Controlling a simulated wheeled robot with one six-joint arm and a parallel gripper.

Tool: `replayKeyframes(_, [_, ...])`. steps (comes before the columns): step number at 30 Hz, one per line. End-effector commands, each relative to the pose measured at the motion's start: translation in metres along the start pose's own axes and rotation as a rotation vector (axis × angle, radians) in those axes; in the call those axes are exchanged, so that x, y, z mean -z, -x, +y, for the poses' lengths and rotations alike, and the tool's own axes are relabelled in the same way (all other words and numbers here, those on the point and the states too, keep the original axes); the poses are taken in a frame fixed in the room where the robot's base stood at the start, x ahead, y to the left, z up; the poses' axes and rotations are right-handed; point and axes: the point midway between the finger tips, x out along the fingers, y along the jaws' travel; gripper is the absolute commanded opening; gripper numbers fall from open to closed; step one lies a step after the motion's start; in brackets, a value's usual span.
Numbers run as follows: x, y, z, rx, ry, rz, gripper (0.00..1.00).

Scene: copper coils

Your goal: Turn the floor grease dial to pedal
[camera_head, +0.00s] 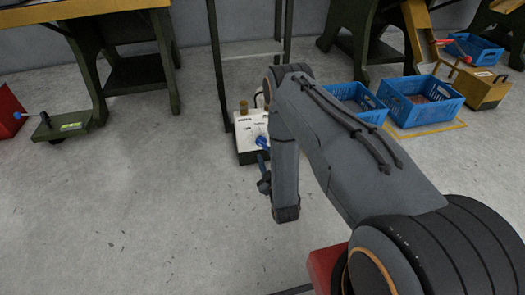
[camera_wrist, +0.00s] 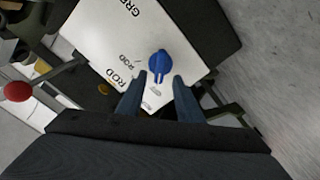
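The grease dial is a blue knob (camera_wrist: 160,66) on the white top of a floor box (camera_wrist: 120,32) with a dark base. Black lettering on the top reads "GRE…" and "ROD"; small marks lie around the knob, and I cannot read one as pedal. In the head view the box (camera_head: 246,128) stands on the floor left of my arm, with the blue knob (camera_head: 261,142) on its right side. My gripper (camera_wrist: 159,82) is open, its two dark blue fingers on either side of the knob's lower end. I cannot tell whether they touch it.
A dark metal frame (camera_head: 222,75) stands behind the box. Blue crates (camera_head: 405,115) sit at the right, and a yellow toolbox (camera_head: 482,90) beyond. A green pedal (camera_head: 70,124) is at the left. The floor left of the box is clear.

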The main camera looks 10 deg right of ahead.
Motion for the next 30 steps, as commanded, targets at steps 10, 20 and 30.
replayKeyframes(10, [-0.001,-0.05,-0.001,0.0,-0.001,0.0,0.33])
replayKeyframes(20, [0.0,-0.057,0.0,0.001,-0.001,-0.002,0.33])
replayKeyframes(30, [0.0,-0.057,0.0,0.002,-0.001,-0.002,0.0])
